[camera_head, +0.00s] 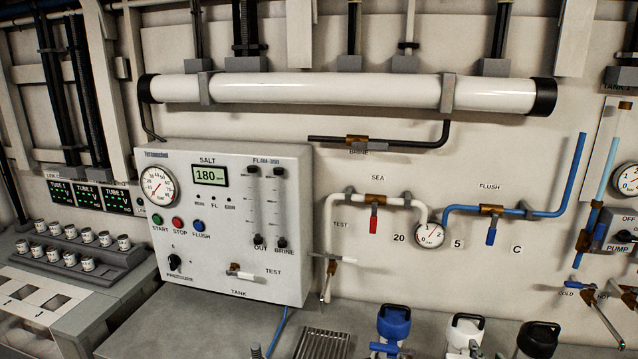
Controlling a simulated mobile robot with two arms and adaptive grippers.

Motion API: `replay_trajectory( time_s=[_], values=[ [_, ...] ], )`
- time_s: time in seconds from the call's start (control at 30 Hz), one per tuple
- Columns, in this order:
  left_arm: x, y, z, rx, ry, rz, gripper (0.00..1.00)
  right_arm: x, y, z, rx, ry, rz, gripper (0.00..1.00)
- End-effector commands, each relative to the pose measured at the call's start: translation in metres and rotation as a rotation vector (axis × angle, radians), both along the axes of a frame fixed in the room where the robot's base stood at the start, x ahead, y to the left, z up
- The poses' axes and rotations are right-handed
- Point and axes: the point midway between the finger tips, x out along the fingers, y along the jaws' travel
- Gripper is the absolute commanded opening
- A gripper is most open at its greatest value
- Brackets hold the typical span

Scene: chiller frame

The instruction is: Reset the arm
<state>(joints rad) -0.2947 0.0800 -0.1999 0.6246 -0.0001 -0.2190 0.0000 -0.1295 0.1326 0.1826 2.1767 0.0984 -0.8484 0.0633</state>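Neither of my arms nor my grippers shows in the head view. A grey control panel box (230,215) on the wall carries a round gauge (158,187), a display reading 180 (206,175), and green, red and blue buttons. A black pressure knob (174,262) is at its lower left. A white-handled test valve (244,273) is at its lower right. On the wall to the right are a red-handled sea valve (373,221) and a blue-handled flush valve (491,232). Both handles point down.
A long white tube (330,91) runs across the upper wall. Several small cups stand on a stepped rack (80,258) at left. A blue-capped jug (393,325), a white-capped jug (465,335) and a black-capped jug (537,341) line the counter. A drain grate (322,344) lies left of them.

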Motion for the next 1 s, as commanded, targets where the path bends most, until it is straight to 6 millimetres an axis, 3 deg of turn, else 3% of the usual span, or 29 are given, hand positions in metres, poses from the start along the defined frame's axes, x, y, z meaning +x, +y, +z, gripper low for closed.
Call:
replay_trajectory(
  time_s=[0.17,0.3,0.4,0.77,1.0],
  values=[
    [-0.008,0.000,-0.001,0.001,0.012,0.000,0.00,-0.052,0.038,-0.057,-0.012,0.224,0.066,0.34],
    [-0.011,0.001,-0.001,0.002,0.018,0.000,0.00,-0.114,0.071,-0.102,-0.022,0.445,0.130,0.34],
    [-0.011,0.001,-0.001,0.002,0.017,0.000,0.00,-0.155,0.088,-0.123,-0.028,0.575,0.168,0.34],
    [-0.008,0.000,-0.001,0.001,0.012,0.000,0.00,-0.275,0.126,-0.155,-0.036,0.914,0.268,0.34],
    [-0.006,0.000,-0.005,0.000,0.007,0.000,0.00,-0.264,0.128,-0.218,-0.035,0.942,0.270,0.34]
  ],
)
